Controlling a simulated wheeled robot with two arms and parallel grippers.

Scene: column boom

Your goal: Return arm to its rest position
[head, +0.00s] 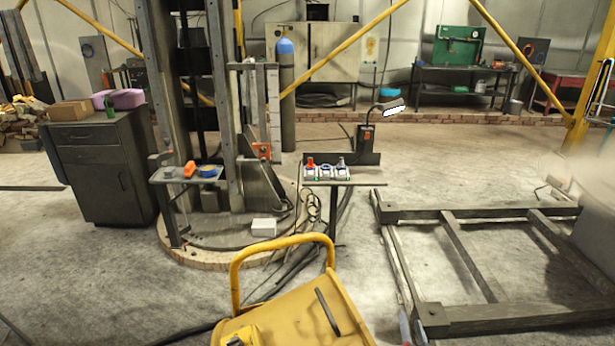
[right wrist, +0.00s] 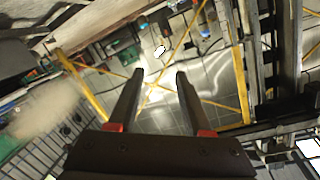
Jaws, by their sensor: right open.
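My right gripper (right wrist: 160,74) fills the lower middle of the right wrist view. Its two dark fingers, with red at their bases, stand apart with nothing between them. The wrist view is strongly tilted, and past the fingertips it shows floor, wall panels and yellow braces at a distance. In the head view only a small part of the right gripper (head: 411,328) seems to show at the bottom edge, beside the corner of a dark frame. Most of the right arm is out of the picture. My left gripper is not in view.
A yellow box with a tubular handle (head: 290,310) stands close in front. A dark low frame (head: 470,250) lies at right. A small side table (head: 345,183) holds a tray by the column. A dark cabinet (head: 100,170) stands at left. Pale haze hangs at far right.

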